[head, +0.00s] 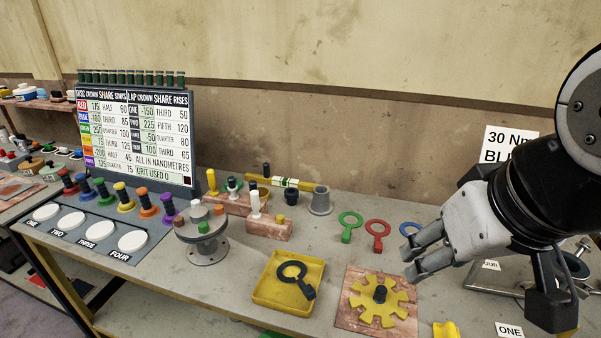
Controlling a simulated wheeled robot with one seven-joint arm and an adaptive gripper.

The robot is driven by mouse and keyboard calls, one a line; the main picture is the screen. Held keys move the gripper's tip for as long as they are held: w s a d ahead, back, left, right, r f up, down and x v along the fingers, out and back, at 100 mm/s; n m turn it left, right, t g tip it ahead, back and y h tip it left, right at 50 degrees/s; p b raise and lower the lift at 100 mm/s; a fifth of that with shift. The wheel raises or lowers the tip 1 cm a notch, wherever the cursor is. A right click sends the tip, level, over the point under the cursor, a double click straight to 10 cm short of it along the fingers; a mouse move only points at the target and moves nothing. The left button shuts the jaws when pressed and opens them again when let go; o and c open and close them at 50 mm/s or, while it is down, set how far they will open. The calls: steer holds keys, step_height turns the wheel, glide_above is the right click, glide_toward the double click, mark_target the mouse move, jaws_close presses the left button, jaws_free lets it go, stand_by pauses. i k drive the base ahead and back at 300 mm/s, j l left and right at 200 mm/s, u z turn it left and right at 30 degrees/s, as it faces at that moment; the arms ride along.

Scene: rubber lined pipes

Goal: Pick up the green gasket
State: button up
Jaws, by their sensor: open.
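A green gasket (350,225), a flat ring with a short tab toward the front, lies on the grey bench behind the yellow tray. A red gasket (377,233) of the same shape lies just to its right.
A yellow tray (262,296) holds a black ring-shaped part. A yellow toothed wheel (374,312) lies on a reddish plate. A grey cup-shaped part (320,203) stands left of the green gasket. Coloured knobs and a sign board (135,130) are further left.

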mark_target(347, 235)
steer(key=z, duration=1.35)
steer(key=k+j+u, duration=0.1)
steer(key=j, duration=0.65)
steer(key=k+j+u, duration=0.1)
steer(key=j, duration=0.65)
